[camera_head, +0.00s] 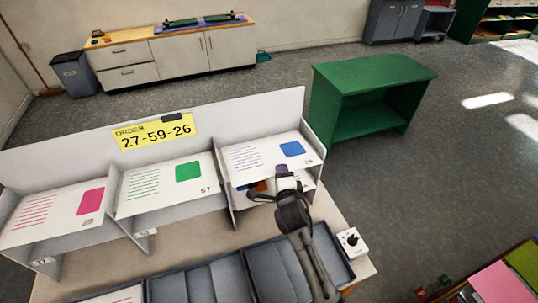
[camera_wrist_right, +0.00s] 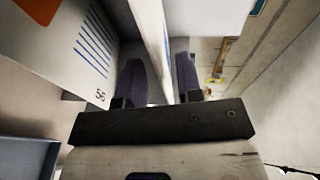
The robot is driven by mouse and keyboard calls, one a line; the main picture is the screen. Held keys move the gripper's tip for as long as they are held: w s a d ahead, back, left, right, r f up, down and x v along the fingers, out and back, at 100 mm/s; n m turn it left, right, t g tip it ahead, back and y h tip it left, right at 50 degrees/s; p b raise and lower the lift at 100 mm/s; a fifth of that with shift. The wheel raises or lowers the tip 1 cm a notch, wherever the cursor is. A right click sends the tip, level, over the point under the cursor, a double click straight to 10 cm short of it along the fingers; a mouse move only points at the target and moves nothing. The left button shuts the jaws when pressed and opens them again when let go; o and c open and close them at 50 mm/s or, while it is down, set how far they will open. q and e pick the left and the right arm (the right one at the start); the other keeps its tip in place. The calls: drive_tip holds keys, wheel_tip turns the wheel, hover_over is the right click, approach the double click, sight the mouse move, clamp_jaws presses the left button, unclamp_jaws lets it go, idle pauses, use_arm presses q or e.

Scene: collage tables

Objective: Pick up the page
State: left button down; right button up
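Several white pages lie in a grey-white rack: one with a pink square (camera_head: 52,212), one with a green square (camera_head: 165,183) marked 57, and one with a blue square (camera_head: 270,156). In the right wrist view, a page with an orange patch and blue lines (camera_wrist_right: 75,45) is marked 56, left of the fingers. My right gripper (camera_head: 283,178) is at the front of the rack's right compartment. Its dark fingers (camera_wrist_right: 160,80) are apart, with a pale upright panel edge showing between them; contact is unclear. My left gripper is not in view.
A yellow order sign (camera_head: 154,132) reads 27-59-26 on the rack's back panel. Dark trays (camera_head: 222,276) stand in front, and a white dial box (camera_head: 352,241) sits right of them. A green shelf unit (camera_head: 370,80) stands behind right, with open floor beside it.

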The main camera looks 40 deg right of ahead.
drive_tip(key=shift+w+d, duration=0.15)
drive_tip(key=shift+w, duration=0.05)
clamp_jaws()
idle(0.4)
